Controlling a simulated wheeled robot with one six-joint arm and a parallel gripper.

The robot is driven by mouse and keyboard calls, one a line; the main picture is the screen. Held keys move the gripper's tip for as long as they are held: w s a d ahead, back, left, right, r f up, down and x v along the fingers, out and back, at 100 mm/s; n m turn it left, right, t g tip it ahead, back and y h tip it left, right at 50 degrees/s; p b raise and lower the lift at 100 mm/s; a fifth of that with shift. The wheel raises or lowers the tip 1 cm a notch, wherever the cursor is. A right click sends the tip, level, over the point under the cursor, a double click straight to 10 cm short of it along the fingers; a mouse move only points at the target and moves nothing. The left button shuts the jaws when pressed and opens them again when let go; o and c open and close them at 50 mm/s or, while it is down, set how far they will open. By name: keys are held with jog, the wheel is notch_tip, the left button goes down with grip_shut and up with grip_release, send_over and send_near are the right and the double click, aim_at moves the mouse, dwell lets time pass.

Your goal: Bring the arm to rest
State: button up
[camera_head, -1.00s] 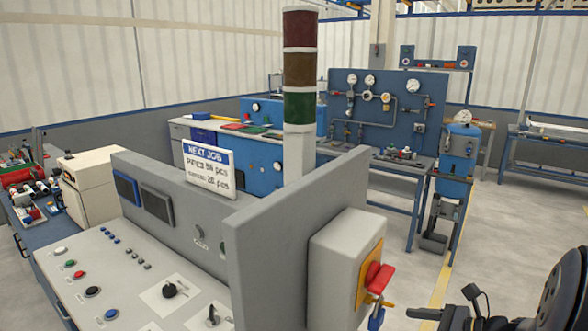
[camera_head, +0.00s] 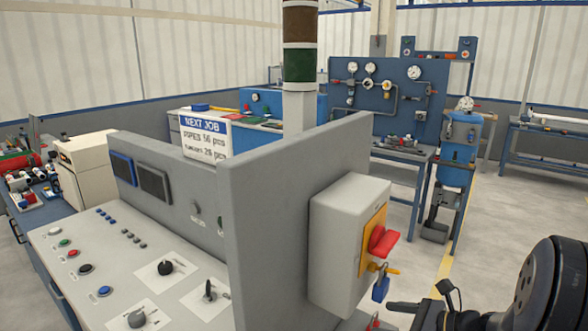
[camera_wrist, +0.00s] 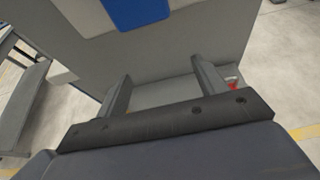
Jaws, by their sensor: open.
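My gripper (camera_wrist: 160,85) shows in the wrist view with its two fingers spread wide apart. Nothing is between the fingers. Beyond them is a plain grey surface with a blue patch (camera_wrist: 135,12) at the top.
A grey control console (camera_head: 130,262) with knobs and buttons fills the front left. Its switch box (camera_head: 340,235) with a red handle (camera_head: 383,241) stands near my arm. A blue gauge panel (camera_head: 400,100) is behind. Open floor (camera_head: 510,220) lies to the right.

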jog(key=shift+w+a+f+b, duration=0.25)
jog(key=shift+a+f+b, duration=0.3)
jog(key=shift+f, duration=0.2)
jog(key=shift+w+a+f+b, duration=0.2)
jog(key=shift+a+f+b, duration=0.3)
jog(key=shift+f, duration=0.3)
jog(key=shift+w+a+f+b, duration=0.25)
jog(key=shift+a+f+b, duration=0.2)
jog(key=shift+f+b, duration=0.25)
